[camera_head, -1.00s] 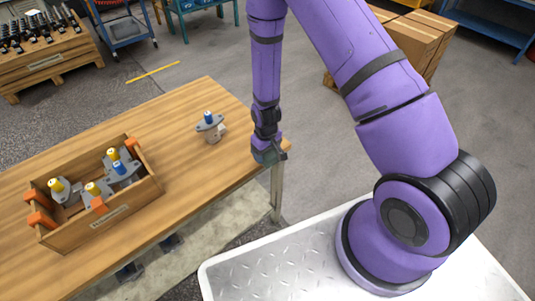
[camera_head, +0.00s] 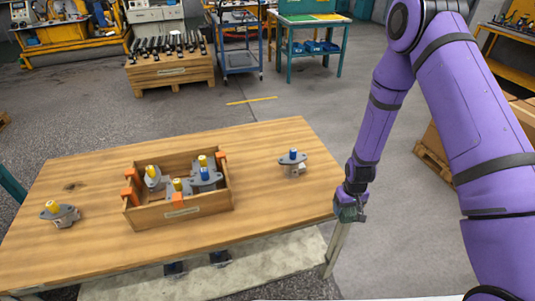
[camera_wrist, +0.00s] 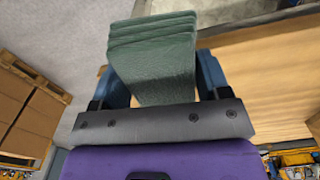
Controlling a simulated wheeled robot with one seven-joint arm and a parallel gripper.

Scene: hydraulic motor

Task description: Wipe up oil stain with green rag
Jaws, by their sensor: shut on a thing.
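My gripper (camera_head: 349,212) is at the right end of the wooden table (camera_head: 265,140), by its right edge. It is shut on the green rag (camera_wrist: 152,60), which shows as a folded stack between the fingers in the wrist view. In the head view the rag is a small dark green patch at the fingertips. A dark mark (camera_head: 70,187) that looks like an oil stain lies on the left part of the tabletop, well away from my gripper.
A wooden crate (camera_head: 183,212) with several motors stands mid-table. A blue-capped motor (camera_head: 293,162) stands between crate and gripper. A yellow-capped motor (camera_head: 60,214) stands at the left, near the dark mark. The tabletop behind the crate is clear.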

